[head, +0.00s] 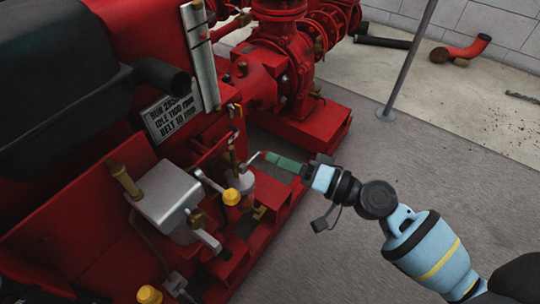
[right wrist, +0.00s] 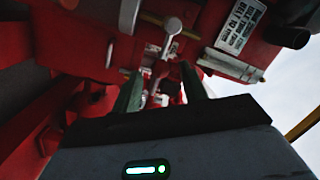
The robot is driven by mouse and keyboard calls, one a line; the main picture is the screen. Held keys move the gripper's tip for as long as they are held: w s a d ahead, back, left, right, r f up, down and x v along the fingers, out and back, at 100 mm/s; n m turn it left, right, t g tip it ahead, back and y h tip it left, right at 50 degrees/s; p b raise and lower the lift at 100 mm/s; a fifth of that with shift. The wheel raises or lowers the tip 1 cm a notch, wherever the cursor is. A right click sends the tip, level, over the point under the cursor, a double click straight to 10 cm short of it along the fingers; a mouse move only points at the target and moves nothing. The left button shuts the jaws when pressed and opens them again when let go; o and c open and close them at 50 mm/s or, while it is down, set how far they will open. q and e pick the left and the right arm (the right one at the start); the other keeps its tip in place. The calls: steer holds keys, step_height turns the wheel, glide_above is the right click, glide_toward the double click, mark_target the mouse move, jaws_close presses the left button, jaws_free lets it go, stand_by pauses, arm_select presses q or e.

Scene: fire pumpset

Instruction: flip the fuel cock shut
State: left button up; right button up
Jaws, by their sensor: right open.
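A small pale grey lever (head: 252,158), which looks like the fuel cock's handle, stands out from the red pump engine beside a brass fitting and a clear-looking bowl (head: 240,182). My right gripper (head: 270,158) comes in from the right with its green fingers pointing at this lever, its tips close to it. In the right wrist view the fingers of my right gripper (right wrist: 165,85) are apart, with a pale grey part (right wrist: 155,86) seen between them. I cannot tell whether they touch it. My left gripper is not in view.
A grey metal box (head: 170,195) with levers and a yellow cap (head: 231,196) sit left of and below the lever. A lettered plate (head: 170,117) is above. Red pump pipework (head: 285,60) stands behind. A grey post (head: 410,60) rises from open floor at right.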

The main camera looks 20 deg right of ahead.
steer(key=v, duration=0.4)
steer(key=shift+s+d, duration=0.2)
steer(key=shift+d, duration=0.05)
